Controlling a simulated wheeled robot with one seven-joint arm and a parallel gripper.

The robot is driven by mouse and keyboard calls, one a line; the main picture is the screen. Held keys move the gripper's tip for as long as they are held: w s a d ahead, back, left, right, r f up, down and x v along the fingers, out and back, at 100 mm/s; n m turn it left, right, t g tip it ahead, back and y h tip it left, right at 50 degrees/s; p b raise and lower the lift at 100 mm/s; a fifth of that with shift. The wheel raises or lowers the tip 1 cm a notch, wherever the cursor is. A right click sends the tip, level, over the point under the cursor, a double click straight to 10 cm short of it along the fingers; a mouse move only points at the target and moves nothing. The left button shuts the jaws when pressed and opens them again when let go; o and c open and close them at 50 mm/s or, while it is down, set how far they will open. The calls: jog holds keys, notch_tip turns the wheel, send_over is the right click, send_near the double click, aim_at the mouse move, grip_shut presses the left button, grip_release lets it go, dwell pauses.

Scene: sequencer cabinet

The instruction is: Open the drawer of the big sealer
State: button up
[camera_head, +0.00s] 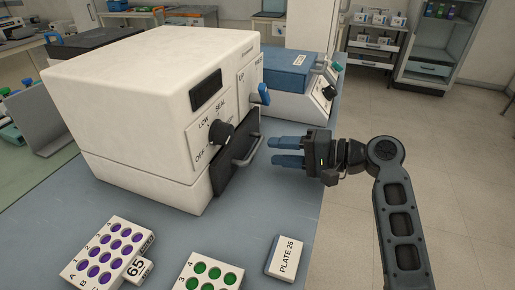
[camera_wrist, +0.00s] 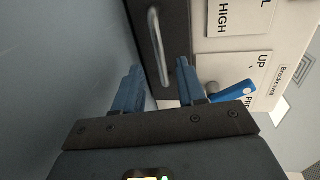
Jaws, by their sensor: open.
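The big sealer (camera_head: 150,100) is a large white box on the blue-grey bench. Its dark drawer front (camera_head: 226,178) sits low on the face and looks closed, with a curved metal bar handle (camera_head: 247,150). In the wrist view the handle (camera_wrist: 157,45) lies ahead of the fingertips, near the gap between them. My gripper (camera_head: 275,151) is to the right of the handle, its blue fingers pointing at the sealer face, apart from the handle. The fingers (camera_wrist: 160,78) are open and empty. No contact with the handle shows.
A knob (camera_head: 220,132) and a blue-tipped lever (camera_head: 263,93) stick out above the drawer; the lever is close to my gripper. A blue-topped machine (camera_head: 293,75) stands behind. A purple-well plate (camera_head: 105,252), a green-well plate (camera_head: 208,272) and a PLATE 26 block (camera_head: 286,258) lie in front.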

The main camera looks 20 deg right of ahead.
jog(key=shift+x, duration=2.55)
grip_shut()
